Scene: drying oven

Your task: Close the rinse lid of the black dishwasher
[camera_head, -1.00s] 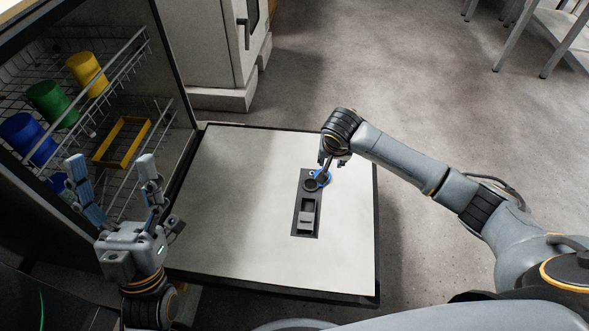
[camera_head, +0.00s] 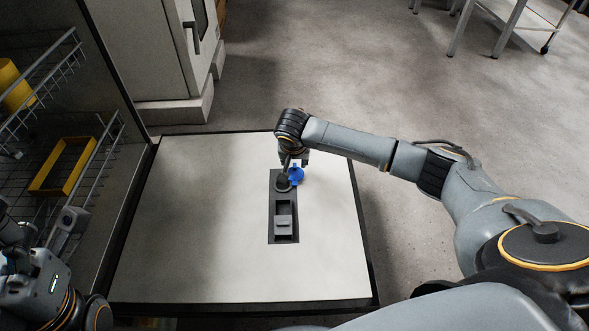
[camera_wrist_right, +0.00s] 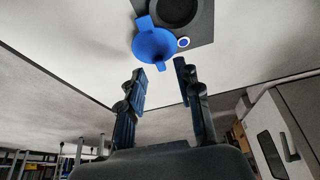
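The blue rinse lid (camera_head: 296,174) is at the far end of the dark dispenser panel (camera_head: 284,237) on the dishwasher's open door (camera_head: 200,220). It stands beside the dark round opening (camera_head: 283,184), not covering it. In the right wrist view the lid (camera_wrist_right: 155,43) is a blue disc with a tab, just beyond the fingertips. My right gripper (camera_head: 293,160) is over the lid; in its wrist view its two fingers (camera_wrist_right: 160,75) are apart with nothing between them. My left gripper (camera_head: 68,232) is at the lower left, partly cut off; its fingers are unclear.
The dishwasher racks (camera_head: 95,155) are at the left, with a yellow cup (camera_head: 14,88) and a yellow frame (camera_head: 63,165). A light cabinet (camera_head: 150,50) stands behind the door. The floor to the right is clear; a metal table (camera_head: 520,25) is at the back right.

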